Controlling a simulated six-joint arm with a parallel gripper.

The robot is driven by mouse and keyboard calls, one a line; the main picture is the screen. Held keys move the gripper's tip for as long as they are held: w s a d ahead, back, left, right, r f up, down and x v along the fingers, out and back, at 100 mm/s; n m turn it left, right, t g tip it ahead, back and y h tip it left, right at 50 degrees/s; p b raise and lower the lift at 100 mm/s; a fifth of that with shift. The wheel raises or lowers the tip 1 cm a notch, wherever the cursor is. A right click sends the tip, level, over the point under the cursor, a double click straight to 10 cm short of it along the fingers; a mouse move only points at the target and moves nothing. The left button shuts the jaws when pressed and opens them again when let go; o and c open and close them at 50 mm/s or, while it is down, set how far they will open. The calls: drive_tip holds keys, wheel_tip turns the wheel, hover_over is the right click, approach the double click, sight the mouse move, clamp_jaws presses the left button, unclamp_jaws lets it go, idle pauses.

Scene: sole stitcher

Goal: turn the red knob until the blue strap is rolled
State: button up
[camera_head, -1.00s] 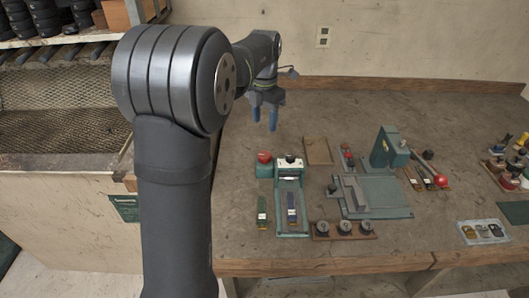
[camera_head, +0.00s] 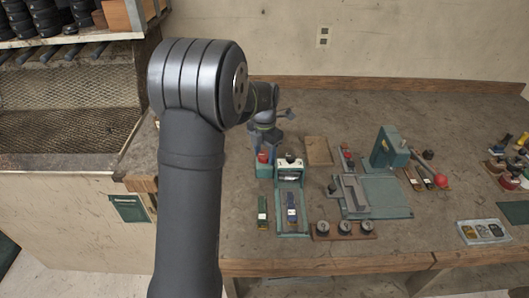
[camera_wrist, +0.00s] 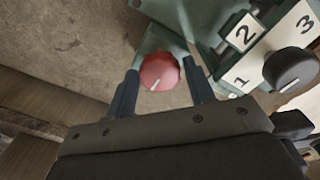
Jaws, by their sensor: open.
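The red knob (camera_wrist: 159,72) sits on a small green block and has a white pointer line. In the wrist view it lies between the tips of my gripper's two blue fingers (camera_wrist: 162,88), with gaps at its sides. My gripper is open; in the head view (camera_head: 263,148) its fingers are down around the knob (camera_head: 263,157), which is partly hidden. The blue strap (camera_head: 291,208) lies flat along the green tray of the device, right of the knob. The strap is outside the wrist view.
A black knob (camera_wrist: 290,68) with a plate numbered 1, 2, 3 stands close right of my gripper. A wooden block (camera_head: 318,151) and a green machine (camera_head: 388,150) stand to the right.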

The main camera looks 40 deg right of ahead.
drive_tip(key=c, duration=0.7)
